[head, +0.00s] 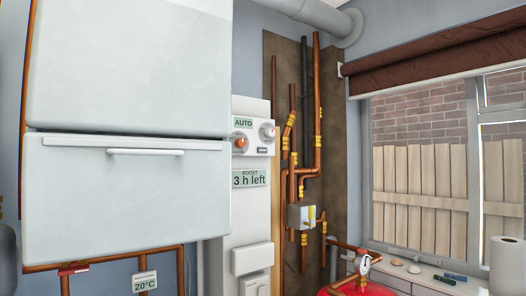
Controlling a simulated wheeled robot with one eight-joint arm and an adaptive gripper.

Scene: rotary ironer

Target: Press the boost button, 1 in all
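A white control unit (252,125) is mounted on the wall right of the big white cabinet. Its small green display (243,122) reads "AUTO". An orange-red round knob or button (240,143) sits below that display, and a white dial (268,131) sits to its right. A small dark rectangle (261,149) is under the dial. I cannot tell for sure which part is the boost button. My gripper is not in view.
The white cabinet (130,190) with a bar handle stands out close on the left. Copper pipes (302,150) run right of the unit. A red vessel (358,287) with a gauge is low at centre right. A sill (425,280) holds small objects below the window.

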